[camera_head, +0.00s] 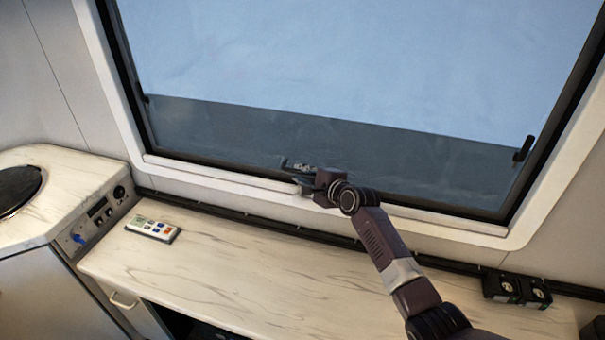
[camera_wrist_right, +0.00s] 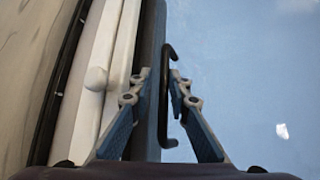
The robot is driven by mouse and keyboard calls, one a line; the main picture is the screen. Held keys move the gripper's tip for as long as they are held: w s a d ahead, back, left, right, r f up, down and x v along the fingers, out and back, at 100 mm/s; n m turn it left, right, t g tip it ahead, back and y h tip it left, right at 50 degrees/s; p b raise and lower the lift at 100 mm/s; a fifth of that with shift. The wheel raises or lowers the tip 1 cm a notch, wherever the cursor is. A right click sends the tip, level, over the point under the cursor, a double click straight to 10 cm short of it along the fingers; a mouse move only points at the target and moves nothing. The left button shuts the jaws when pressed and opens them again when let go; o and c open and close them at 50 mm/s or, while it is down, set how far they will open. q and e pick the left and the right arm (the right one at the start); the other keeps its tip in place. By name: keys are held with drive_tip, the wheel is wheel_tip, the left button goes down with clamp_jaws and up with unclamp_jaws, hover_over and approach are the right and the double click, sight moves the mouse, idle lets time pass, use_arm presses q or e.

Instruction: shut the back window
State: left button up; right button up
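The back window (camera_head: 250,60) fills the upper part of the head view, with a black-edged pane in a pale frame. I cannot tell if the pane stands off its frame. A dark handle (camera_head: 287,163) is at the middle of its lower edge. My right gripper (camera_head: 308,180) is at this handle. In the right wrist view the black handle (camera_wrist_right: 169,143) runs close by the fingertips of the gripper (camera_wrist_right: 160,75). My left gripper is not in view.
A pale marble-look counter (camera_head: 235,275) runs below the window. A remote (camera_head: 153,229) lies on its left part. Dark sockets (camera_head: 517,289) stand at its back right edge. A unit with a control panel (camera_head: 100,215) is at the left. Black latches (camera_head: 523,149) sit on the window's sides.

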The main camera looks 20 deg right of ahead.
drive_tip(key=shift+s+r, duration=0.1)
drive_tip(key=shift+s, duration=0.25)
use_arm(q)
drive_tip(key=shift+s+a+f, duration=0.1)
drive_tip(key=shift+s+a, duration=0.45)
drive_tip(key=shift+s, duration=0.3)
use_arm(e)
drive_tip(key=v, duration=1.1)
drive_tip(key=shift+s+d, duration=0.1)
drive_tip(key=shift+s, duration=0.05)
